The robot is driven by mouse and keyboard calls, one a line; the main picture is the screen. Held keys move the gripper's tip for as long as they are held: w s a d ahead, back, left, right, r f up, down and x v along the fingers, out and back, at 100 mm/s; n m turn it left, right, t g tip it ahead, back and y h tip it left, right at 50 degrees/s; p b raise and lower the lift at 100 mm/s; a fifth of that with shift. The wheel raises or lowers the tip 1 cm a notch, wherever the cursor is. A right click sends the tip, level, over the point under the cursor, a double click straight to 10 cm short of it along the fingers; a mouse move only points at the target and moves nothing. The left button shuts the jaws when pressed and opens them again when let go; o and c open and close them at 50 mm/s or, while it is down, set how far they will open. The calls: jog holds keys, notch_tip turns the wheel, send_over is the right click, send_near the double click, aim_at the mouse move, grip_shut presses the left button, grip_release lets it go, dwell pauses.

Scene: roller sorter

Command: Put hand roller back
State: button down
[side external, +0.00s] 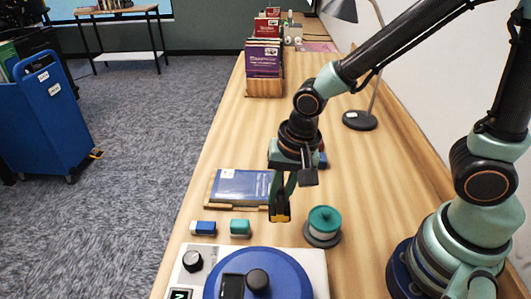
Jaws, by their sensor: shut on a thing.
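My gripper (282,203) points down above the table, near the right end of a blue-covered book (243,184). Its dark green fingers are shut on a small black and yellow thing (281,216), which looks like the hand roller. The fingers hide much of it and its shape is hard to make out. A green-topped, pale spool-like thing (323,222) stands on a dark round base (321,240) just right of my gripper, apart from it. I cannot tell whether the held thing touches the table.
A white device with a blue disc (292,275) and black knobs stands in front. A blue block (204,228) and a green block (240,228) lie behind it. A bookholder (264,88) and a lamp base (360,120) are farther back. The middle of the table is clear.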

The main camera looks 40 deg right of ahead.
aim_at(279, 216)
jog(key=shift+f, duration=3.55)
jog(key=shift+f, duration=0.1)
jog(key=c, duration=0.8)
grip_release()
jog(key=shift+f, duration=0.1)
jog(key=shift+c, duration=0.2)
jog(key=r, duration=0.4)
jog(key=s+r, duration=0.1)
jog(key=r, duration=0.3)
jog(key=s+d+r, duration=0.1)
jog(key=r, duration=0.3)
jog(key=shift+r, duration=0.1)
jog(key=d+r+n+t, duration=0.3)
jog(key=d+r+n, duration=0.5)
jog(key=d, duration=0.4)
jog(key=shift+w+d+r+t+h, duration=0.3)
jog(key=shift+w+r+h, duration=0.1)
jog(key=shift+r, duration=0.5)
jog(key=shift+a, duration=0.1)
